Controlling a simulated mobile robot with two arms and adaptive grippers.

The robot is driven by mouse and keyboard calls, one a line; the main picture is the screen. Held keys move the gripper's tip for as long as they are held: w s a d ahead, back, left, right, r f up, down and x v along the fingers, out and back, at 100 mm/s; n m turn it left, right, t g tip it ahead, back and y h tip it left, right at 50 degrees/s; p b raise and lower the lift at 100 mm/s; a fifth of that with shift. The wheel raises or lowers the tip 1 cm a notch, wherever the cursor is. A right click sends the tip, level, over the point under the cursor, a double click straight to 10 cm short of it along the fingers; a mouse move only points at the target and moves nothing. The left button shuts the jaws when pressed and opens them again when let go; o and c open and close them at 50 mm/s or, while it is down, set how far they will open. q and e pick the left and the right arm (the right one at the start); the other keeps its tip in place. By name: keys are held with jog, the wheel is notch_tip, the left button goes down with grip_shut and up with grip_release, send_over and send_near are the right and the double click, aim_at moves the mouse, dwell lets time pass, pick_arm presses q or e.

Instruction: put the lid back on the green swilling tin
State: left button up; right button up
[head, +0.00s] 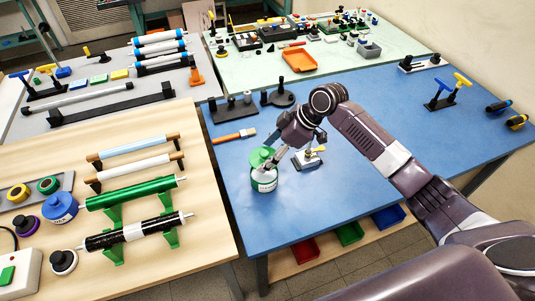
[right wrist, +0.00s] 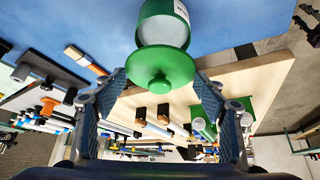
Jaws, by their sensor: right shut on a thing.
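The green swilling tin (head: 264,182) has a white label and stands upright near the left edge of the blue table. Its green rim and pale inside show at the top of the right wrist view (right wrist: 165,30). The green lid (head: 261,156), with a round knob (right wrist: 159,83), is held tilted just above and beside the tin's mouth. I cannot tell whether lid and rim touch. My right gripper (head: 273,161) is shut on the lid, with a finger at each side of it in the right wrist view. My left gripper is not in view.
A small metal device with a yellow knob (head: 309,158) stands just right of the tin. A brush (head: 234,136) and black holders (head: 278,97) lie behind. A wooden table with tubes on green stands (head: 131,193) is at left. The blue table's front (head: 330,205) is clear.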

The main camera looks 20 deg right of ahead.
notch_tip(320, 180, down, 3)
jog(key=shift+a+b, duration=0.1)
jog(key=shift+b, duration=1.15)
jog(key=shift+f+b, duration=0.45)
jog(key=shift+f, duration=0.55)
jog(key=shift+p, duration=0.6)
jog(key=shift+f, duration=0.15)
jog(key=shift+p, duration=0.4)
dwell(0.4)
dwell(0.4)
jog(key=o, duration=0.7)
